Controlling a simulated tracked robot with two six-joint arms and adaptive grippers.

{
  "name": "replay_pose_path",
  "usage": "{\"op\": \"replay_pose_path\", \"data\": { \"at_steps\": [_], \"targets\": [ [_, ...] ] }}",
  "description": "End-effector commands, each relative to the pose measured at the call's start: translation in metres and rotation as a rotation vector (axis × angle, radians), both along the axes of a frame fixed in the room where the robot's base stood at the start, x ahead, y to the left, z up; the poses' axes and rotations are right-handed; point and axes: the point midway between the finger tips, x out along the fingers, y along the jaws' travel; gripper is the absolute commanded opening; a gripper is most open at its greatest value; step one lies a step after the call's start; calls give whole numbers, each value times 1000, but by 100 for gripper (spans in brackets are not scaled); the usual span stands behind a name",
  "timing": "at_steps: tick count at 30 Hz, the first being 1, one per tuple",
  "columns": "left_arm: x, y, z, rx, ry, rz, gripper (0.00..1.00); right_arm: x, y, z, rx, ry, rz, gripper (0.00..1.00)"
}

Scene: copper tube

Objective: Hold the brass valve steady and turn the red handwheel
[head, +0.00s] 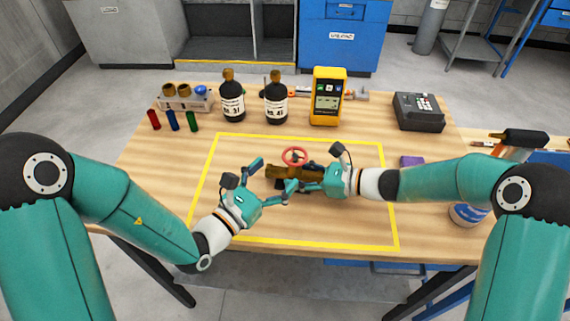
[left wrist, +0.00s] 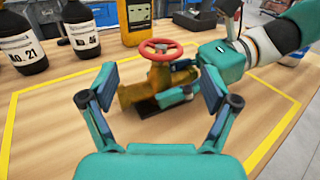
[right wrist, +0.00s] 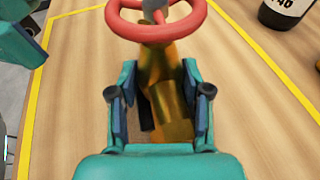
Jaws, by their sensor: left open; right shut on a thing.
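The brass valve (head: 285,171) lies inside the yellow outline on the table, and it also shows in the left wrist view (left wrist: 157,84). The red handwheel (head: 294,156) stands on top of it; it fills the upper part of the right wrist view (right wrist: 157,22). My right gripper (head: 303,184) is shut on the brass valve body from the right, below the handwheel. My left gripper (head: 270,179) is open and empty to the left of the valve. In the left wrist view its fingers (left wrist: 158,90) are spread, with the valve ahead between them and apart from them.
Two dark bottles (head: 232,98) and a yellow meter (head: 327,96) stand behind the outline. A rack (head: 185,103) with small coloured cylinders in front is at the back left. A dark device (head: 419,112) stands back right. The outline's front area is clear.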

Motion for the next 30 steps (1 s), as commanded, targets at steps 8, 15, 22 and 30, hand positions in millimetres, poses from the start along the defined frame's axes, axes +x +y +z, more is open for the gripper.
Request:
{"op": "replay_pose_path", "data": {
  "at_steps": [8,15,22,30],
  "targets": [
    [-4,3,0,1,-1,0,87,1,0,1,1,-3,-1,29],
    [-4,2,0,-35,22,0,87,1,0,1,1,-3,-1,29],
    [-7,-26,30,-231,35,-184,87,1,0,2,1,-3,0,29],
    [-2,-45,70,-318,-25,-597,87,1,0,2,2,-3,0,29]
  ]
}}
